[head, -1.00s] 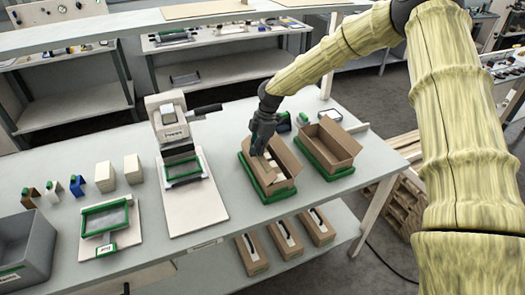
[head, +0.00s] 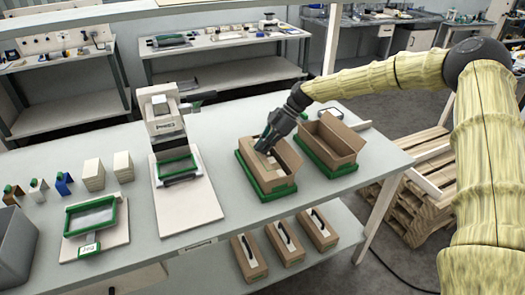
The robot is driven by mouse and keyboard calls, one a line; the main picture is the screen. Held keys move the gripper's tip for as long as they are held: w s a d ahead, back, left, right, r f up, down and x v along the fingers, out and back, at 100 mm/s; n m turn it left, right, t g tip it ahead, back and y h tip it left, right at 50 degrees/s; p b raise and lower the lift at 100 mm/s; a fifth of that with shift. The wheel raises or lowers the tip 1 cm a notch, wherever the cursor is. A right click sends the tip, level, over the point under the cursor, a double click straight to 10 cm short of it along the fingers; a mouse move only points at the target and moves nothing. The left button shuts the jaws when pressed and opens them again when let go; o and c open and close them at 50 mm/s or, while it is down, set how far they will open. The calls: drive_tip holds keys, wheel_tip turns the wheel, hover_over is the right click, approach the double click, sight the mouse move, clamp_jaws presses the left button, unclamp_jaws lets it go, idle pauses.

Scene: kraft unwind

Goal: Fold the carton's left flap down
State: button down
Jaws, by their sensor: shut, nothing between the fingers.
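An open brown carton (head: 284,181) sits in a green-rimmed tray (head: 279,194) near the right part of the table. My gripper (head: 262,150) is shut and empty. It slants down from the upper right, with its fingertips over the carton's left rear part. In this view I cannot tell whether the fingertips touch the cardboard. The carton's left flap is small and partly behind the gripper, so its angle is unclear. A pale patch shows inside the carton below the fingertips.
A second open carton (head: 338,140) stands close to the right in its own green tray (head: 343,172). A white press (head: 166,120) on a pale board stands to the left. The tabletop's front strip (head: 240,221) is clear. Several cartons lie on the lower shelf.

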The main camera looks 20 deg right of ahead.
drive_tip(key=shift+d+f, duration=0.1)
drive_tip(key=shift+a, duration=0.25)
idle(0.6)
drive_tip(key=shift+s+a+r+b, duration=0.1)
drive_tip(key=shift+a+r+b, duration=0.2)
drive_tip(key=shift+a, duration=0.3)
